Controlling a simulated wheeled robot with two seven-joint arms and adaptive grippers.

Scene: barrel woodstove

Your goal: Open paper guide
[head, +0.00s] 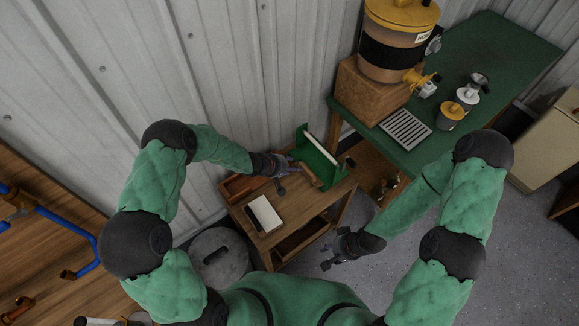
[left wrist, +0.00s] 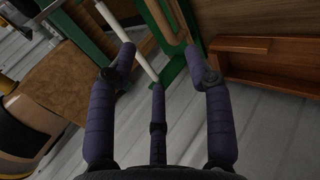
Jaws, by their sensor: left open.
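The green paper device (head: 316,160), which I take to hold the paper guide, stands on a small wooden table. It has a white bar (head: 322,150) along its upper side and a wooden roller (head: 309,174) at its front. My left gripper (head: 287,170) is open at the device's left end. In the left wrist view, its spread fingers (left wrist: 158,75) are around the end of the white bar (left wrist: 128,42), beside the green frame (left wrist: 173,72); contact is unclear. My right gripper (head: 333,252) is open and empty, low beside the table's right side. The guide itself is not clearly distinguishable.
A pale block (head: 265,214) lies on the small table (head: 292,222), and a reddish wooden tray (head: 237,187) is at its left. A green counter (head: 480,90) with a dispenser (head: 388,45) stands at right. The corrugated wall (head: 220,80) is close behind.

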